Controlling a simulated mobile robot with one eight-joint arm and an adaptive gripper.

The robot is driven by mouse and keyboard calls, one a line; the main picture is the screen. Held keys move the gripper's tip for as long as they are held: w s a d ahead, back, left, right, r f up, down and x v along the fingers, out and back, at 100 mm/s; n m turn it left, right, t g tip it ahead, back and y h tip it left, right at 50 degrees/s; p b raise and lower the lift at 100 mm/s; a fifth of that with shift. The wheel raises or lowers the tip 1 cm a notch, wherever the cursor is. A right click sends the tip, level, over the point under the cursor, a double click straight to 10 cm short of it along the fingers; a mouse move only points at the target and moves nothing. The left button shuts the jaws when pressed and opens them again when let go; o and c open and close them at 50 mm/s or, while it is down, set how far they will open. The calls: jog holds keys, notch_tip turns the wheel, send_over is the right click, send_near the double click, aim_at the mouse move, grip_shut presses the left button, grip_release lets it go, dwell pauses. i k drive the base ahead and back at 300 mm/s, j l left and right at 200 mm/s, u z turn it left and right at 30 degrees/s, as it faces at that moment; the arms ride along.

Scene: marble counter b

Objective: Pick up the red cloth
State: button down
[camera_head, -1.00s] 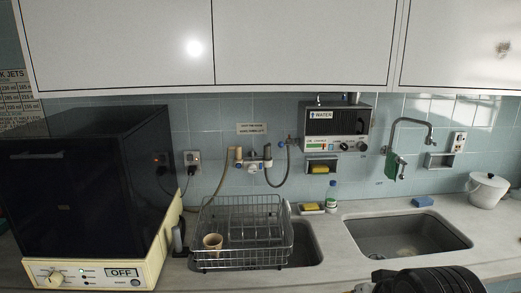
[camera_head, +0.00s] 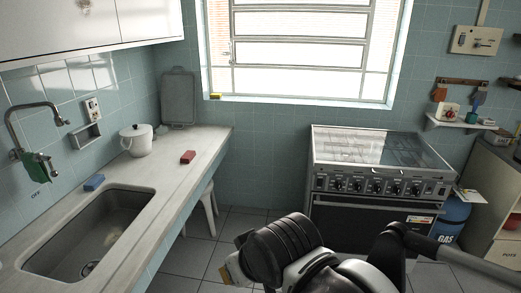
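A small red item, which looks like the folded red cloth (camera_head: 187,157), lies flat on the light counter (camera_head: 172,184), near its front edge and to the right of a white lidded pot. My dark arm reaches in from the bottom of the view. Its end, where my gripper (camera_head: 238,264) seems to be, is in front of the counter and lower in the picture than the cloth, well apart from it. The fingers are too hidden to tell whether they are open or shut.
The white pot (camera_head: 136,140) and a blue sponge-like block (camera_head: 94,182) stand on the counter by the sink (camera_head: 85,237). A stove (camera_head: 375,185) stands against the window wall. A stool (camera_head: 209,207) is partly under the counter. Tiled floor lies between counter and stove.

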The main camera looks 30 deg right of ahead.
aim_at(188, 156)
jog(key=z, duration=0.3)
jog(key=u, duration=1.45)
jog(key=z, duration=1.45)
jog(key=i+l+u, duration=0.4)
jog(key=i, duration=0.6)
jog(key=i+l+u, duration=0.4)
jog(key=i+l, duration=0.5)
jog(key=i+l+u, duration=0.4)
jog(key=i+l, duration=0.35)
jog(key=l, duration=0.35)
